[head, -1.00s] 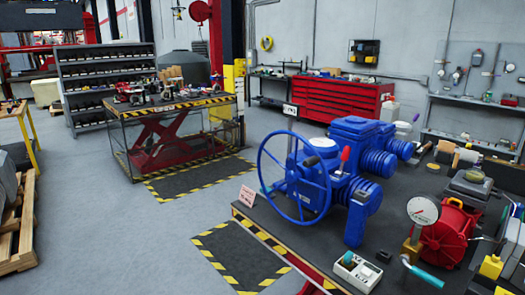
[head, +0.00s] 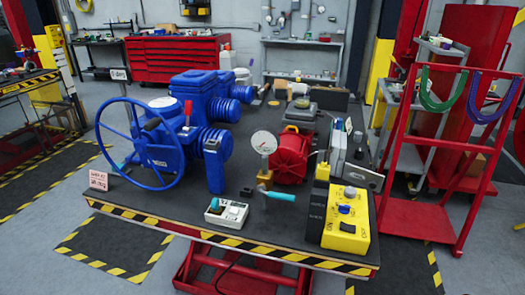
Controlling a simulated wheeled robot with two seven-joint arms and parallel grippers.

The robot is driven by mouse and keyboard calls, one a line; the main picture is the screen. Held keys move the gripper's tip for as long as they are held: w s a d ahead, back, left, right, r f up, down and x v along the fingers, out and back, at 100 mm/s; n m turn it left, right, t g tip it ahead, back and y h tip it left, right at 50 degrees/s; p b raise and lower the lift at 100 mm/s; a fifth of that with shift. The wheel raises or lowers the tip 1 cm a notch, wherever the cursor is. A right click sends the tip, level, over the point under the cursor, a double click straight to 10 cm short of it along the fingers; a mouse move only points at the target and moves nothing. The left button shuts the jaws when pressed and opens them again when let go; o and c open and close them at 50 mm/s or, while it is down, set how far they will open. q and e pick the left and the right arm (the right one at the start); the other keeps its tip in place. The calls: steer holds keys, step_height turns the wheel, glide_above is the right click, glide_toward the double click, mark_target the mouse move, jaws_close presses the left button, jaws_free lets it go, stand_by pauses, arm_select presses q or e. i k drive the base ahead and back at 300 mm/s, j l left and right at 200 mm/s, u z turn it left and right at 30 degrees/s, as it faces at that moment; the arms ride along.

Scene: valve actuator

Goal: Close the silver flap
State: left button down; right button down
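No part is clearly recognisable as the silver flap. A light grey upright panel (head: 338,150) stands at the right side of the work table, beside a grey case (head: 362,176); I cannot tell if it is the flap. A blue valve actuator (head: 160,150) with a large blue handwheel (head: 112,150) stands on the table's left half. Neither of my grippers is in view.
The black-topped table (head: 270,228) has a striped front edge. On it are a red reel-like unit (head: 290,158), a gauge (head: 264,142), a yellow control box (head: 347,220) and a white box (head: 226,212). A red rack (head: 440,165) stands to the right.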

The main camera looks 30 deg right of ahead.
mark_target(369, 179)
steer(key=z, duration=1.75)
